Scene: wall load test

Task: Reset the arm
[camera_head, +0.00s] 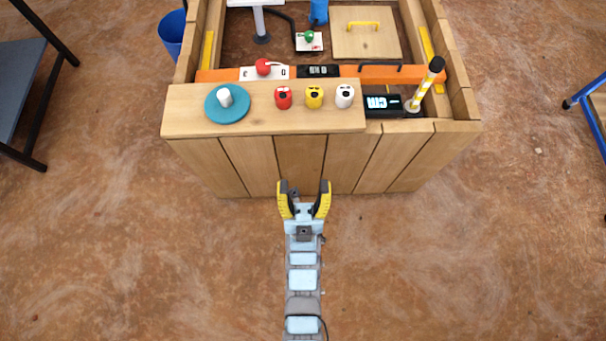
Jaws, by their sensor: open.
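My gripper (304,186) is open and empty, with yellow and dark fingers. My arm reaches straight up from the bottom middle of the head view. The fingertips are in front of the wooden bench (190,123), at its front planks in the picture. Whether they touch the planks I cannot tell. Nothing is between the fingers.
A blue bin (171,32) stands left. The brown floor (130,240) around my arm is clear.

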